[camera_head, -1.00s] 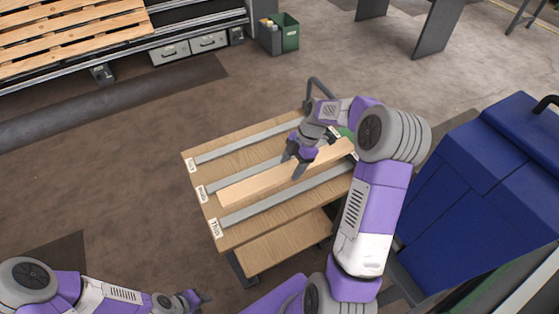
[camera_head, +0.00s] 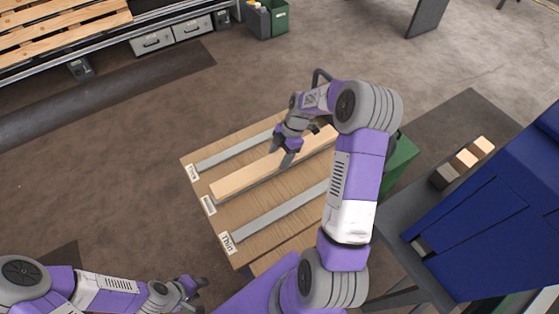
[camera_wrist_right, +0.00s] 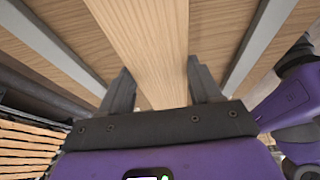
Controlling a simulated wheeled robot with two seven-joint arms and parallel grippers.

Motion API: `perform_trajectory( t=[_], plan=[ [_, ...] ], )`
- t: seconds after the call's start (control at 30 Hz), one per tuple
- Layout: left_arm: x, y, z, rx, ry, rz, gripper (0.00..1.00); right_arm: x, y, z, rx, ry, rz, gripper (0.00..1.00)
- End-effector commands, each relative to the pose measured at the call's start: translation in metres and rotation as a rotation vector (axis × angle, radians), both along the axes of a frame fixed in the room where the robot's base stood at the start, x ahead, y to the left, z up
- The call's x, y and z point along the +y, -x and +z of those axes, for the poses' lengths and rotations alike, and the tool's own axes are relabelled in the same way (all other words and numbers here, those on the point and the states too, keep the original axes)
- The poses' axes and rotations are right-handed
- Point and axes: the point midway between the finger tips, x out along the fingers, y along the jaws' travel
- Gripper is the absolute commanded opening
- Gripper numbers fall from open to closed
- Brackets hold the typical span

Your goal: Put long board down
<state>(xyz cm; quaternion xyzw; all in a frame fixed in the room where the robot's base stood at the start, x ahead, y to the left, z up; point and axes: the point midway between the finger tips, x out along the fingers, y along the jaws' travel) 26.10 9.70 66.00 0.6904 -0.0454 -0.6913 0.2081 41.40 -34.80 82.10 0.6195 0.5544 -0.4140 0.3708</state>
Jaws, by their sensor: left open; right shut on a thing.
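The long pale board (camera_head: 240,179) is in my right gripper (camera_head: 284,155), which is shut across it near its middle. It is over the wooden cart top (camera_head: 275,193), along the middle grey strip and hiding most of it. Whether it touches the strip or hangs just above, I cannot tell. In the right wrist view the board (camera_wrist_right: 148,45) runs away between the two fingers (camera_wrist_right: 163,90). My left gripper (camera_head: 190,290) is open and empty at the lower left, away from the cart.
Grey strips (camera_head: 285,208) run along the cart top with labels (camera_head: 227,243) at their left ends, one reading Thin. A blue cabinet (camera_head: 490,210) and small wood blocks (camera_head: 466,159) are at right. A slatted pallet (camera_head: 60,30) is at upper left; floor between is clear.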

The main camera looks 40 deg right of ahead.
Motion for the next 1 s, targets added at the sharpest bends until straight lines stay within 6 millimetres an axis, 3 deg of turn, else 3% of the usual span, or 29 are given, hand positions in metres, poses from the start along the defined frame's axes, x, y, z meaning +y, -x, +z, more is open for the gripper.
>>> perform_trajectory(
  t=[0.2, 0.57, 0.6, 0.73, 1.0],
  plan=[
    [0.0, 0.0, -0.008, -0.001, 0.0, 0.0, 0.43, 0.0, 0.0, -0.031, 0.002, 0.0, 0.0, 0.22],
    [0.0, 0.0, -0.011, -0.001, 0.0, 0.0, 0.43, 0.0, 0.0, -0.034, 0.0, 0.0, -0.001, 0.22],
    [0.0, 0.0, -0.01, -0.001, 0.0, 0.0, 0.43, 0.0, 0.0, -0.033, 0.001, 0.0, -0.001, 0.69],
    [0.0, 0.0, -0.009, -0.001, 0.0, 0.0, 0.43, 0.0, 0.0, -0.033, 0.001, 0.0, -0.001, 0.89],
    [0.0, 0.0, -0.009, -0.001, 0.0, 0.0, 0.43, 0.0, 0.0, -0.032, 0.001, 0.0, -0.001, 0.89]
  ],
)
